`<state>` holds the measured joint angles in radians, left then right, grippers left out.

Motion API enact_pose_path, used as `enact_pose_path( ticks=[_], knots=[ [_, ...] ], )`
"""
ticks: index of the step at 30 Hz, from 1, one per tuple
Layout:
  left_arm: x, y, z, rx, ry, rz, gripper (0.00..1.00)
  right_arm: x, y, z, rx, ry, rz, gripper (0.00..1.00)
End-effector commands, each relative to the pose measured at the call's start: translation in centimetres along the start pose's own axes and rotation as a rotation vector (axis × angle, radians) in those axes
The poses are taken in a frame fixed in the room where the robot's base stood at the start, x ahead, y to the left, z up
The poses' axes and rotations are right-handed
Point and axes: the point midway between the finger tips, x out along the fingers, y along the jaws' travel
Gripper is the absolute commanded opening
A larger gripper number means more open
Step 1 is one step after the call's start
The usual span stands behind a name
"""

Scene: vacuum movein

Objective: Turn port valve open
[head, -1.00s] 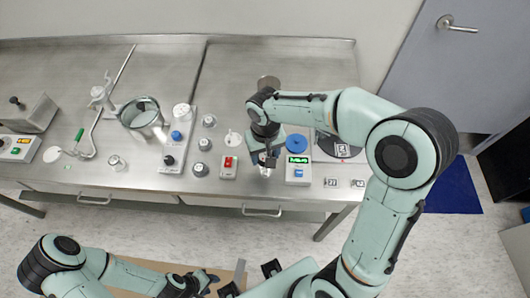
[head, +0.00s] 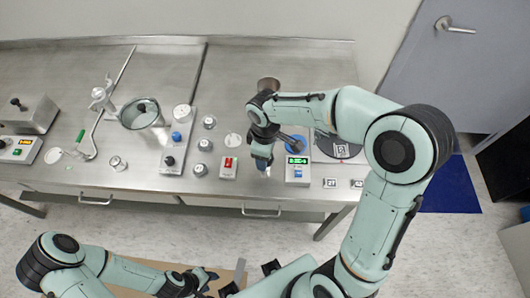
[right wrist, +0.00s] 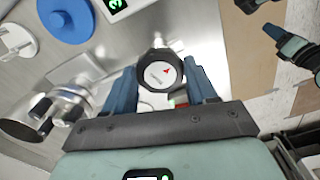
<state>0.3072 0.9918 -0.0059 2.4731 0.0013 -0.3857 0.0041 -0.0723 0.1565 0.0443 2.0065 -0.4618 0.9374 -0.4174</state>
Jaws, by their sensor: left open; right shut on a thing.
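A round black valve knob (right wrist: 160,72) with a white face and a red arrow shows in the right wrist view. It sits between the two blue-grey fingers of my right gripper (right wrist: 164,82), which is shut on it. The arrow points up and to the right in that view. In the head view my right gripper (head: 263,163) is at the bench's front part, left of the scale, and hides most of the knob. My left gripper (head: 208,278) is open and empty, low in front of the bench; it also shows in the right wrist view (right wrist: 292,48).
A scale with a green display (head: 298,172) and a blue round piece (head: 296,144) are right of my right gripper. A red switch box (head: 229,167) is close on its left. A glass vessel (head: 138,115) and several small jars stand farther left on the steel bench (head: 255,60).

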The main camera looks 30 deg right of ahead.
Motion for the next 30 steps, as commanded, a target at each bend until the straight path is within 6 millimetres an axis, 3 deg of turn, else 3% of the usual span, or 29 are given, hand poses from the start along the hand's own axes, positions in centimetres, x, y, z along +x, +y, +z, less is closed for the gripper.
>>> enact_pose_path(
  ticks=[30],
  knots=[
    [-2.9, 1.7, -1.8, 0.009, 0.025, 0.009, 0.43, -0.2, 0.2, -0.1, -0.924, 0.001, 0.003, 0.26]
  ],
)
